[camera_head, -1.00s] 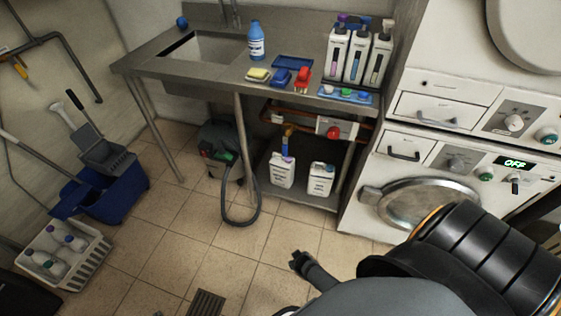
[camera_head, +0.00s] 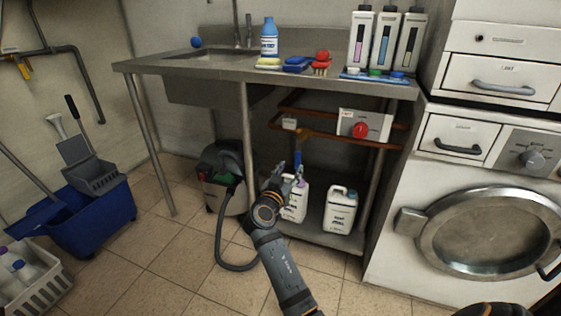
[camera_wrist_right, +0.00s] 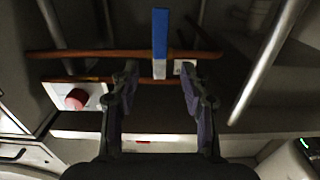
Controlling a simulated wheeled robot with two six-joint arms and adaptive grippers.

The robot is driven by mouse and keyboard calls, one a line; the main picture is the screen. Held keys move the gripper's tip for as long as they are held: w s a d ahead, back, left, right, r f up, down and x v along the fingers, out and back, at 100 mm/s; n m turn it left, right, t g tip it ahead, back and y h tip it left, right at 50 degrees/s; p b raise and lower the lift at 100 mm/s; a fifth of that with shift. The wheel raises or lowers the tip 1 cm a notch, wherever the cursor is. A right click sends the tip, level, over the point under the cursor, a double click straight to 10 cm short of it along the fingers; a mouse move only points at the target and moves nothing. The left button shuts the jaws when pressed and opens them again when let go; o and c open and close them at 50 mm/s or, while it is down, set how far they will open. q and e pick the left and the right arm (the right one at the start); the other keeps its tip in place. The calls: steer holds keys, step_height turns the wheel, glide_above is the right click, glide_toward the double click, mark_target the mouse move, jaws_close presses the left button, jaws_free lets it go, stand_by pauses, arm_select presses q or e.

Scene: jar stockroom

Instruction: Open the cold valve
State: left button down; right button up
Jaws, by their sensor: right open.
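The cold valve's blue lever (camera_head: 297,160) hangs down from the copper pipe under the steel sink bench. In the right wrist view the blue lever (camera_wrist_right: 160,35) stands upright in the picture, with a pale lower end in front of the pipe. My right gripper (camera_wrist_right: 159,70) is open. Its two fingers stand either side of the lever's line in that view, and I see no contact. In the head view my right arm reaches up from the bottom, and its wrist hides most of the gripper (camera_head: 291,178). My left gripper is out of view.
A white box with a red knob (camera_head: 360,130) is beside the valve, on the pipes. White jugs (camera_head: 340,212) stand on the low shelf. A bench leg (camera_head: 246,130) and a vacuum hose (camera_head: 220,240) are left of my arm. A washer (camera_head: 480,232) stands right.

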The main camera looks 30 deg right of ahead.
mark_target(298, 157)
steer(key=b+x, duration=0.2)
steer(key=x, duration=0.7)
steer(key=shift+w+d+f, duration=0.1)
steer(key=shift+w+d, duration=0.1)
steer(key=shift+w, duration=0.05)
jaws_close()
